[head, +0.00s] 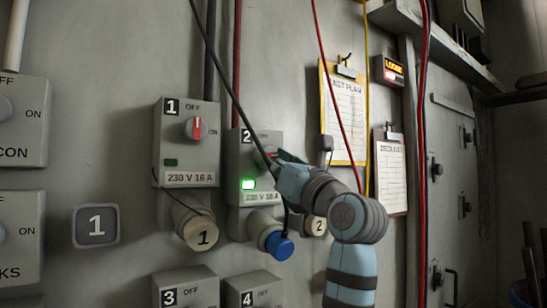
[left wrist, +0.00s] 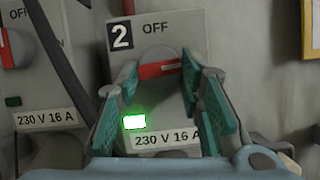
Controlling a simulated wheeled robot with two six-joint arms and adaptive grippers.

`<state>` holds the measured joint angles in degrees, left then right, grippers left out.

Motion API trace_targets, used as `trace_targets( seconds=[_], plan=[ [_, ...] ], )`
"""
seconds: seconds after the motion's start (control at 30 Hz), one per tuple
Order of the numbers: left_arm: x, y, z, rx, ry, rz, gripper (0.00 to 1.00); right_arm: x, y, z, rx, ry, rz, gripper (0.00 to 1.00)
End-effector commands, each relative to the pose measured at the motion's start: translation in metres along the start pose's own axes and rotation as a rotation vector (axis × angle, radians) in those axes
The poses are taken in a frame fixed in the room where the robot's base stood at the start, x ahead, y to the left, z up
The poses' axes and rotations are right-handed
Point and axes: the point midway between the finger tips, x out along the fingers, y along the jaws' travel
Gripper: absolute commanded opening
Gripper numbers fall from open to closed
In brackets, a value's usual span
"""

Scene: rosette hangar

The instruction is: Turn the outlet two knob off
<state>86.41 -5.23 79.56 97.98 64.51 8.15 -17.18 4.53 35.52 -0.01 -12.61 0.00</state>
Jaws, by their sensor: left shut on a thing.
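The outlet two box (head: 237,168) is grey, marked "2", with OFF printed above its knob; it also fills the middle of the left wrist view (left wrist: 180,110). Its round knob (left wrist: 157,64) carries a red bar that lies nearly level, slightly tilted. The green lamp (head: 248,184) on the box is lit. My left gripper (left wrist: 160,72) has one teal-padded finger on each side of the knob and is shut on it. In the head view my left gripper (head: 280,160) hides most of the knob. My right gripper is in neither view.
A blue plug (head: 279,245) sits below outlet two. Outlet one's box (head: 184,145) stands close on the left, its red knob bar upright and lamp dark. Boxes three (head: 187,290) and four (head: 254,290) are below. Hanging cables (head: 222,62) cross near the gripper; clipboards (head: 346,115) hang right.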

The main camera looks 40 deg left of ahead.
Motion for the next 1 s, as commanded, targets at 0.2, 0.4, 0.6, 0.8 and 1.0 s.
trace_targets(
  seconds=[0.2, 0.4, 0.6, 0.8, 1.0],
  plan=[
    [0.002, -0.003, 0.004, -0.131, 0.005, 0.054, 0.06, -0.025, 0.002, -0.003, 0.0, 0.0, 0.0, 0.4],
    [0.002, -0.005, 0.005, -0.298, 0.005, 0.125, 0.06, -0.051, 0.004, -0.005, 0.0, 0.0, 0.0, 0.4],
    [0.003, -0.006, 0.006, -0.473, 0.005, 0.199, 0.06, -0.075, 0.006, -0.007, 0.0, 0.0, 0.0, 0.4],
    [0.003, -0.008, 0.007, -0.649, 0.005, 0.273, 0.06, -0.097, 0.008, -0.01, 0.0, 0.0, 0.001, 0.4],
    [0.003, -0.009, 0.008, -0.826, 0.003, 0.346, 0.06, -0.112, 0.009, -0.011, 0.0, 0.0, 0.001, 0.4]
  ],
)
